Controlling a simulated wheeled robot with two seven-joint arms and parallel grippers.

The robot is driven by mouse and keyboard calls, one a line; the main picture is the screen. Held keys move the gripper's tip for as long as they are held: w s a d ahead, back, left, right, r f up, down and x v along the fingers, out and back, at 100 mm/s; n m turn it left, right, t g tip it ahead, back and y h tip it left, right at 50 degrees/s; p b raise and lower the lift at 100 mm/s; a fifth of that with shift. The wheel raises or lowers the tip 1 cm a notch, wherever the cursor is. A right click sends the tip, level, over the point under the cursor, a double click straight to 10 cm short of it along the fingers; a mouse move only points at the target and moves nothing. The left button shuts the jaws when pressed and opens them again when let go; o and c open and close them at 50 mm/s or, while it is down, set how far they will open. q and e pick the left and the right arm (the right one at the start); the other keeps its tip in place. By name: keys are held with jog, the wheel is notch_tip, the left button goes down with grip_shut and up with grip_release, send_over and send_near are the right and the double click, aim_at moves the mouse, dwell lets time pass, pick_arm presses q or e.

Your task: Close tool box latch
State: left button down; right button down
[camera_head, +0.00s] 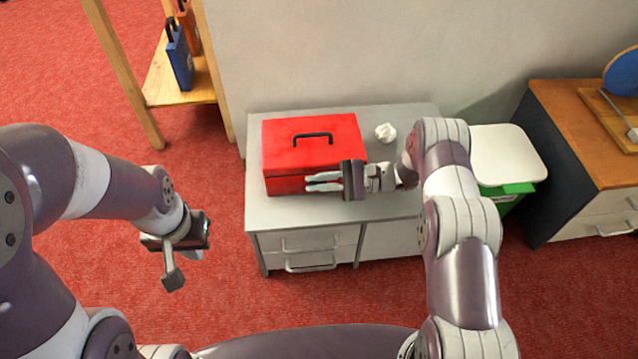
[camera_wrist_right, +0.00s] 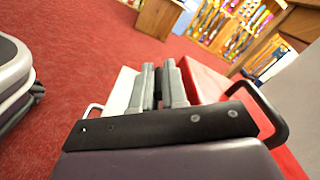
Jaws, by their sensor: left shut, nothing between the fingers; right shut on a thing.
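The red tool box (camera_head: 283,155) stands on a grey cabinet in the head view, its lid down and a black carry handle (camera_head: 313,137) on top. Its red side (camera_wrist_right: 205,82) also shows in the right wrist view. My right gripper (camera_head: 310,183) lies across the box's front face, fingers pointing left; they also show in the wrist view (camera_wrist_right: 158,82). It is shut on a small part at the front, seemingly the latch, which the fingers mostly hide. My left gripper (camera_head: 173,278) is shut and empty, over the red floor left of the cabinet.
The grey cabinet top (camera_head: 285,215) has free room in front of the box. A crumpled white ball (camera_head: 385,132) lies behind my right arm. A green bin with a white lid (camera_head: 505,155) stands right of the cabinet. A wooden shelf (camera_head: 178,80) stands at the back left.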

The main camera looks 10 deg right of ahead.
jog(key=shift+w, duration=0.1)
jog(key=c, duration=1.2)
grip_release()
jog(key=shift+o, duration=0.2)
